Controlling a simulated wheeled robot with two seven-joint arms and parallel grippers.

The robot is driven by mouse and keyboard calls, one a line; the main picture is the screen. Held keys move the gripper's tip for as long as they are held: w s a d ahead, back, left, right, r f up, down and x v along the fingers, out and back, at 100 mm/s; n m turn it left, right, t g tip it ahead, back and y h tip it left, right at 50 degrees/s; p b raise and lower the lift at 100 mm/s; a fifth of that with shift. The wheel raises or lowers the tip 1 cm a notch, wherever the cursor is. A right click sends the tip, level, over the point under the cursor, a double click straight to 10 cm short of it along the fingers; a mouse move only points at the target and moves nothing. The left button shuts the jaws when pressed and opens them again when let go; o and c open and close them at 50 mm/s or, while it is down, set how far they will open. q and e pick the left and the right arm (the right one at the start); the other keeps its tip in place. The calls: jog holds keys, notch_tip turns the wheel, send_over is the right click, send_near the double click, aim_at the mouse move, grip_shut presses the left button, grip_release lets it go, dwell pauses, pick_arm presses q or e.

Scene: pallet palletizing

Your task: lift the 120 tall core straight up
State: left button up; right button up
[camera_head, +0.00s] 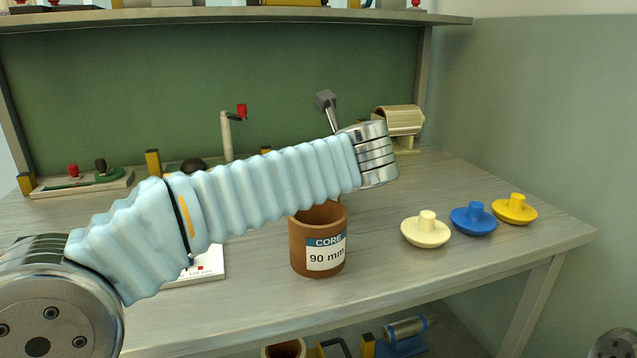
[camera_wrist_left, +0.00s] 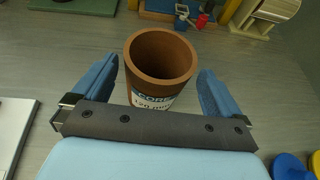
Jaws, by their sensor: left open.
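In the left wrist view, a brown open-topped cylindrical core (camera_wrist_left: 160,58) stands upright on the bench. Its blue and white label begins with CORE; the size line is partly covered and looks like 120 mm. My left gripper (camera_wrist_left: 159,70) is open, with one blue finger on each side of this core and visible gaps. In the head view this core and the gripper's fingers are hidden behind my left arm. My right gripper is not in view.
Cream (camera_head: 427,230), blue (camera_head: 473,218) and yellow (camera_head: 515,209) knobbed discs sit at right on the bench (camera_head: 385,285). A beige drum device (camera_head: 398,122) stands behind. A white card (camera_head: 210,265) lies partly under the arm. A shelf (camera_head: 240,16) overhangs the back.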

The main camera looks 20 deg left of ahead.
pick_arm(q)
jog(key=x, duration=0.3)
jog(key=shift+w, duration=0.1)
jog(key=c, duration=1)
jog(key=shift+r, duration=0.1)
jog(key=shift+c, duration=0.2)
